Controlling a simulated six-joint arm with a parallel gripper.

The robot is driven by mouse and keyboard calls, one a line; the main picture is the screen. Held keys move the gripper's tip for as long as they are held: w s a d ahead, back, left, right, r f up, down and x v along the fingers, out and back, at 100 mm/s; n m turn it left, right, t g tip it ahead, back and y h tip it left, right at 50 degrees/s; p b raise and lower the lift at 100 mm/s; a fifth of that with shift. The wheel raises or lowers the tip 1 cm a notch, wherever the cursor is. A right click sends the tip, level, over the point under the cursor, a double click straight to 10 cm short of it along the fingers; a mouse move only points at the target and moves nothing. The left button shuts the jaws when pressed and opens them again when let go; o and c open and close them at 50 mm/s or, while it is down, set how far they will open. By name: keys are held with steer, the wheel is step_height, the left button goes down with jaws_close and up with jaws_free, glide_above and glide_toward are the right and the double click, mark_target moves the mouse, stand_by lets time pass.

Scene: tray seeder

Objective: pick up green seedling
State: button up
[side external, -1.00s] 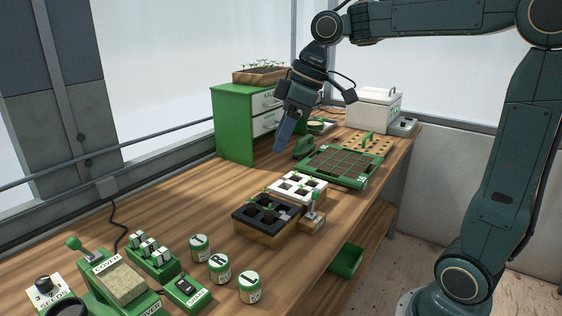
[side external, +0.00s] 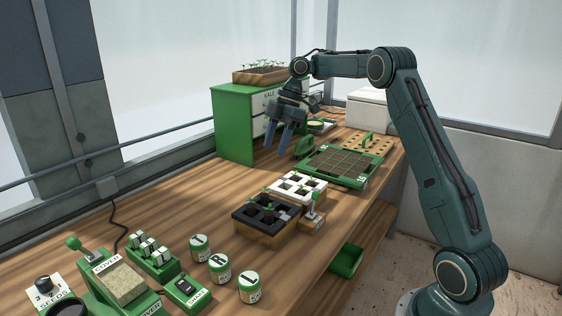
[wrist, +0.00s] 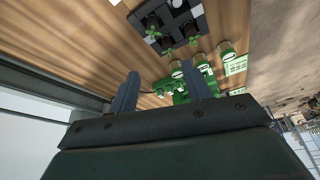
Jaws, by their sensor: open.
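In the wrist view, the black tray (wrist: 181,40) with green leaves lies at the top centre, beyond the fingertips. My gripper (side external: 276,152) hangs above the bench behind the trays, in front of the green cabinet. Its two blue-grey fingers are apart and empty, and they also show in the wrist view (wrist: 164,80).
A green cabinet (side external: 232,125) stands at the back left with a planter of sprouts (side external: 261,75) on top. A green gridded tray (side external: 342,162) lies right of my gripper. Several labelled jars (side external: 219,268) and green devices fill the front. Bare wood lies left of the trays.

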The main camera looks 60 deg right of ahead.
steer(key=shift+w+d+f+n, duration=0.15)
steer(key=shift+d+f+n, duration=0.35)
steer(key=shift+d+f, duration=0.7)
steer(key=shift+a+f, duration=0.1)
steer(key=shift+f, duration=0.05)
glide_above(265, 195)
steer(key=d, duration=0.3)
steer(key=shift+s+a+f, duration=0.15)
steer(key=shift+f, duration=1.75)
steer(key=shift+s+a+f, duration=0.1)
steer(key=shift+s+f, duration=0.05)
steer(key=shift+f, duration=1.75)
steer(key=shift+x, duration=2.6)
